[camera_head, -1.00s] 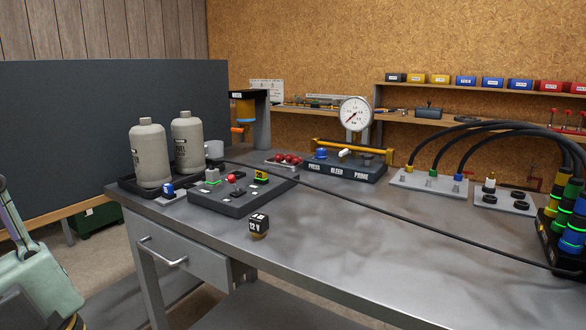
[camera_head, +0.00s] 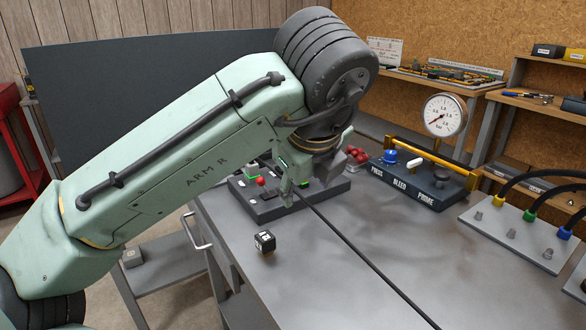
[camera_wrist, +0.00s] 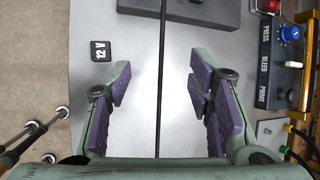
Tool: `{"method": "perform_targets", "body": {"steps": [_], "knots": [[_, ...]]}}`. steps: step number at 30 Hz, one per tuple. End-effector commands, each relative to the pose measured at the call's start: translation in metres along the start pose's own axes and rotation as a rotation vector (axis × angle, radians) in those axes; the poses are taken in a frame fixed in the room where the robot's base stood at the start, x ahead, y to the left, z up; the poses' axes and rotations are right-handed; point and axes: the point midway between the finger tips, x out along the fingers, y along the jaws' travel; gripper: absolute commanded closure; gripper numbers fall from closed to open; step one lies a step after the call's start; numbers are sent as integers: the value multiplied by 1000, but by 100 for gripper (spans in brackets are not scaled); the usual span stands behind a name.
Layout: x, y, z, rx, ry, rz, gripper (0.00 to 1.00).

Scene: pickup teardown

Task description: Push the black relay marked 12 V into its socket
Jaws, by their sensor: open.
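The black relay (camera_head: 265,242) stands on the grey bench near its left front edge. My gripper (camera_head: 291,190) is above the bench near the socket block. In the wrist view my gripper (camera_wrist: 158,82) is open and empty, with the relay to the left of its left finger and apart from it.
A black cable (camera_wrist: 162,60) runs across the bench between my fingers in the wrist view. The pump panel (camera_head: 425,180) with a gauge (camera_head: 445,115) stands to the right. A connector plate (camera_head: 515,232) lies at the far right. The front middle of the bench is clear.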

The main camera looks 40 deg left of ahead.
Motion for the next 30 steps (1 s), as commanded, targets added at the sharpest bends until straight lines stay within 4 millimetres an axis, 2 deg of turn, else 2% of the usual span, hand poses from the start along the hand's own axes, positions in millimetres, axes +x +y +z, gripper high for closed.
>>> {"method": "perform_targets", "body": {"steps": [1, 3, 6, 11, 22, 30], "knots": [[-2, 21, 3, 30, 17, 110, 52], [-3, 44, 1, 69, 51, 219, 52], [-3, 60, -1, 96, 83, 295, 52], [13, 69, -3, 105, 93, 310, 52], [75, 87, -9, 104, 93, 304, 52], [96, 94, -10, 103, 88, 305, 52]]}}
